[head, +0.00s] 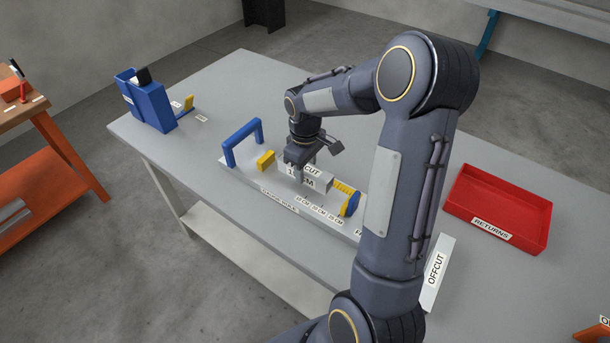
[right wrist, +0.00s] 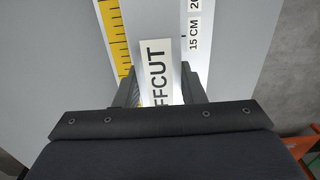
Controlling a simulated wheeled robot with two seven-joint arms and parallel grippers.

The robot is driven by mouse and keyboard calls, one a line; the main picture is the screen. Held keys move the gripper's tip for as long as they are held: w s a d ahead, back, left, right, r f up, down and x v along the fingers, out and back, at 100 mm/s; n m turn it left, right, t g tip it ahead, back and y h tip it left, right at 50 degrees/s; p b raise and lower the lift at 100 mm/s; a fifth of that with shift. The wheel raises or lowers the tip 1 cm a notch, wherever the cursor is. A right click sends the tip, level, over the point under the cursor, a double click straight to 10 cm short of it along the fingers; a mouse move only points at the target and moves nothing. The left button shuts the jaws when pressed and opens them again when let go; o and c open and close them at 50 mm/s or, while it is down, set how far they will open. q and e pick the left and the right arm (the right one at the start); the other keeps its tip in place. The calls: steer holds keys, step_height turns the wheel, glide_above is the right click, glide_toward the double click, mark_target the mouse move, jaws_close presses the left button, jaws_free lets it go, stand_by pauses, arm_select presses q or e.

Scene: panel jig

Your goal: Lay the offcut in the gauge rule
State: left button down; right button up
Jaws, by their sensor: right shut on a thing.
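The gauge rule (head: 279,200) is a long pale bar on the grey table, with a blue handle, a yellow block, a yellow scale and centimetre labels. My right gripper (head: 301,176) is over its middle, shut on a white offcut (head: 320,184). In the right wrist view the held offcut (right wrist: 156,72) lies lengthwise between the fingers (right wrist: 160,82), beside the yellow scale (right wrist: 116,35). Whether it rests on the rule or hangs just above is unclear. A second white piece labelled OFFCUT (head: 436,272) lies on the table to the right. My left gripper is out of view.
A red RETURNS tray (head: 497,208) stands on the table at the right. A blue holder (head: 151,104) with a dark item stands at the far left end. An orange bench (head: 62,158) is at the left. My right arm crosses above the table and hides part of the rule.

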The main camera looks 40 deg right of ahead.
steer(key=shift+w+f, duration=0.1)
steer(key=shift+f, duration=1.55)
steer(key=shift+f, duration=0.2)
steer(key=o, duration=1.1)
steer(key=shift+r, duration=0.2)
